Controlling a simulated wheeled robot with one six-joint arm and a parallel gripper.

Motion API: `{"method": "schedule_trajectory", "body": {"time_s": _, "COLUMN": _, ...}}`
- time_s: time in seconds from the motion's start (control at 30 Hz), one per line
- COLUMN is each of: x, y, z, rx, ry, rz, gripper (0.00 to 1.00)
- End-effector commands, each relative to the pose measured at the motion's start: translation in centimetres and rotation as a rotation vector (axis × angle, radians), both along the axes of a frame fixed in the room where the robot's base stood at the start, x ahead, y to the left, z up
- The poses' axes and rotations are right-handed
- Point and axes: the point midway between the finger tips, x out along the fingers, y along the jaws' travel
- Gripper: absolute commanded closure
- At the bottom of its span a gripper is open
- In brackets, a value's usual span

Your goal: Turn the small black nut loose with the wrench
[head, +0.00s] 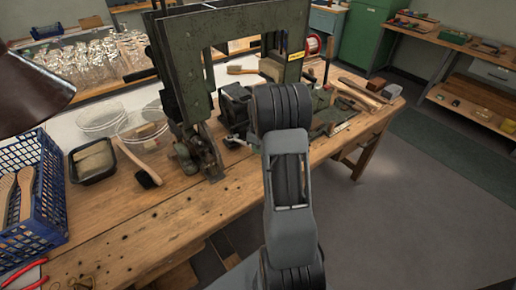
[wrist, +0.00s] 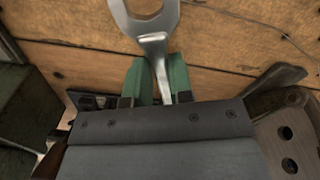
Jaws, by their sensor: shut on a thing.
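My gripper (wrist: 157,82) shows in the wrist view, its two green fingers shut on the shaft of a silver wrench (wrist: 154,42). The wrench's open-ended head points away from the gripper, over bare wooden bench top, and is partly cut off by the top edge of the view. In the head view my own arm hides the gripper and the wrench. I cannot make out the small black nut in either view. The green machine (head: 205,60) stands on the workbench (head: 135,232), to the left of and behind my arm.
A blue crate (head: 52,190) with brushes, a black tray (head: 93,160), clear bowls (head: 100,117) and a dark-headed brush (head: 146,177) are on the bench's left. Red-handled pliers (head: 25,272) lie at the near left. Wooden-handled tools (head: 362,92) lie on the right. The front middle is clear.

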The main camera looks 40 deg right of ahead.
Motion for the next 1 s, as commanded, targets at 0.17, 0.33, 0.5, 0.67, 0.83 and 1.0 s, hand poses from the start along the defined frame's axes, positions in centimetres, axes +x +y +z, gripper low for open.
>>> {"method": "schedule_trajectory", "body": {"time_s": 0.17, "x": 0.2, "y": -0.4, "z": 0.1, "rx": -0.002, "ry": -0.003, "rz": 0.023, "gripper": 1.0}}
{"method": "schedule_trajectory", "body": {"time_s": 0.33, "x": 0.5, "y": -0.9, "z": 0.1, "rx": -0.002, "ry": -0.003, "rz": 0.064, "gripper": 1.0}}
{"method": "schedule_trajectory", "body": {"time_s": 0.5, "x": 0.7, "y": -1.4, "z": 0.1, "rx": -0.001, "ry": -0.002, "rz": 0.107, "gripper": 1.0}}
{"method": "schedule_trajectory", "body": {"time_s": 0.67, "x": 0.8, "y": -1.7, "z": 0.1, "rx": -0.001, "ry": -0.002, "rz": 0.128, "gripper": 1.0}}
{"method": "schedule_trajectory", "body": {"time_s": 0.83, "x": 1.2, "y": -2.2, "z": 0.1, "rx": -0.001, "ry": -0.002, "rz": 0.169, "gripper": 1.0}}
{"method": "schedule_trajectory", "body": {"time_s": 1.0, "x": 1.5, "y": -2.8, "z": 0.1, "rx": -0.002, "ry": -0.002, "rz": 0.212, "gripper": 1.0}}
